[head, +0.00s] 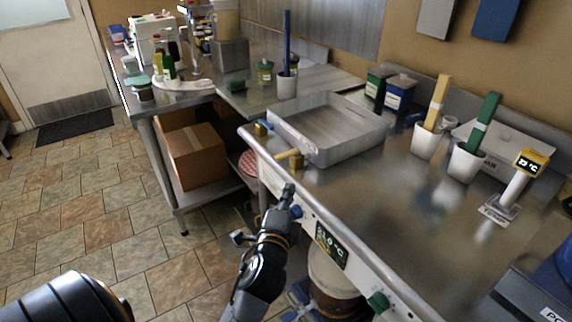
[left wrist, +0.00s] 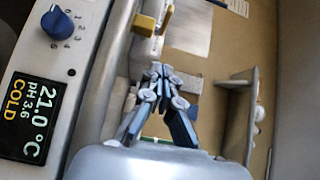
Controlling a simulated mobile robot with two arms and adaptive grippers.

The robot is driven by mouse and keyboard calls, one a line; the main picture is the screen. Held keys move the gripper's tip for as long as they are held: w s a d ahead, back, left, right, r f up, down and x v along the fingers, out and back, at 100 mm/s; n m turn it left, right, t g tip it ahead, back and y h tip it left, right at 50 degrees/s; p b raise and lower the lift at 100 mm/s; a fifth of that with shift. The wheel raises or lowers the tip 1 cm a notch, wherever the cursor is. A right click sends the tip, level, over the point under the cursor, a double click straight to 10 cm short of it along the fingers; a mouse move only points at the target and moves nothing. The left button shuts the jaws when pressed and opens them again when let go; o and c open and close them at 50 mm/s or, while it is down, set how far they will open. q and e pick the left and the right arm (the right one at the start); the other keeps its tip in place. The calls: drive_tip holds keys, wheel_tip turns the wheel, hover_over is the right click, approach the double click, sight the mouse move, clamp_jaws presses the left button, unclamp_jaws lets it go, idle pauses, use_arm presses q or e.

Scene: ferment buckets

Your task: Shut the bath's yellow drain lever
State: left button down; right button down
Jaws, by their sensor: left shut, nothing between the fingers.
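The bath (head: 345,150) is a shallow square metal basin set on the steel counter. A yellow lever (head: 290,154) sticks out at its near left corner, close to the counter's front edge; in the left wrist view yellow parts (left wrist: 144,25) show at the top, beyond the fingers. I cannot tell from these views how far the lever is turned. My left gripper (head: 289,188) is shut and empty in front of the counter's front panel, a little below the lever and apart from it. Its closed fingertips (left wrist: 160,72) point toward the lever. My right gripper is not in view.
A blue knob (left wrist: 64,25) and a display reading 21.0 °C and COLD (left wrist: 30,118) sit on the front panel beside my left gripper. A second yellow part (head: 262,129) is farther along the edge. A cardboard box (head: 196,155) lies on the low shelf. The tiled floor is open at left.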

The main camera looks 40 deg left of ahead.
use_arm(q)
approach(288, 156)
drive_tip(key=w+d, duration=0.2)
drive_tip(key=w, duration=0.2)
drive_tip(key=shift+w+a+p, duration=0.25)
drive_tip(key=shift+w+a, duration=0.05)
drive_tip(key=shift+a, duration=0.4)
drive_tip(key=shift+w+a+p, duration=0.25)
drive_tip(key=shift+a+p, duration=0.05)
drive_tip(key=shift+a, duration=0.4)
drive_tip(key=shift+w+a+p, duration=0.25)
drive_tip(key=shift+w+a, duration=0.05)
drive_tip(key=shift+a, duration=0.4)
drive_tip(key=shift+s+a+m+h+p, duration=0.1)
drive_tip(key=shift+a+m+h+p, duration=0.2)
drive_tip(key=shift+h+p, duration=0.25)
